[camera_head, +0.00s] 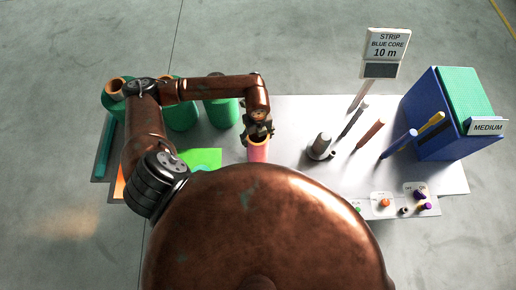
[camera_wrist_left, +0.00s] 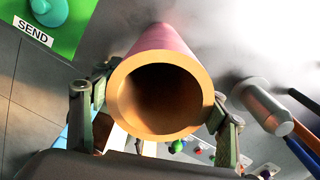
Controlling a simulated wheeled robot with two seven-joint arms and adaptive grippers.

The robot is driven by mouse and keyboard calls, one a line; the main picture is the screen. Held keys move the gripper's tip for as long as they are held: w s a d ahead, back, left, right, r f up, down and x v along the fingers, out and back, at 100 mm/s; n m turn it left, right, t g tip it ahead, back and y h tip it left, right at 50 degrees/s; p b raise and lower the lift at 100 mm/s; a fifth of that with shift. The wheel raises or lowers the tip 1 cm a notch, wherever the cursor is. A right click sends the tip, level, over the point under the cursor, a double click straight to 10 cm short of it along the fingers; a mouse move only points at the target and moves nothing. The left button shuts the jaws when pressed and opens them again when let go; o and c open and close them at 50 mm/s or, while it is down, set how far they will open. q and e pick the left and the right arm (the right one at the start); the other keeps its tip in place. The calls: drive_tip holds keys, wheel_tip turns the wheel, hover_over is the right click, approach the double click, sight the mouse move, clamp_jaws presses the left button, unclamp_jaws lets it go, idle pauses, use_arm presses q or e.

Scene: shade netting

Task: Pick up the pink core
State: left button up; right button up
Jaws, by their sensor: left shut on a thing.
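The pink core (camera_head: 257,152) is a hollow tube with a tan end, standing out beyond my left gripper (camera_head: 258,133) near the middle of the table in the head view. In the left wrist view the core (camera_wrist_left: 168,40) points its open tan end at the camera, with its pink outside running away behind. The fingers of my left gripper (camera_wrist_left: 158,105) are on both sides of the core, shut on it. Whether the core's far end touches the table is hidden. My right gripper is not in view.
The grey table (camera_head: 290,115) holds green rolls (camera_head: 221,112) at the left, a green SEND mat (camera_head: 205,157), and a grey post (camera_head: 320,146) right of the core. Several rods, a sign (camera_head: 387,45) and a blue bin (camera_head: 427,110) stand farther right.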

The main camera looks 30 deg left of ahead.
use_arm(q)
drive_tip(key=c, duration=0.9)
drive_tip(key=shift+c, duration=0.2)
drive_tip(key=shift+w+r, duration=0.1)
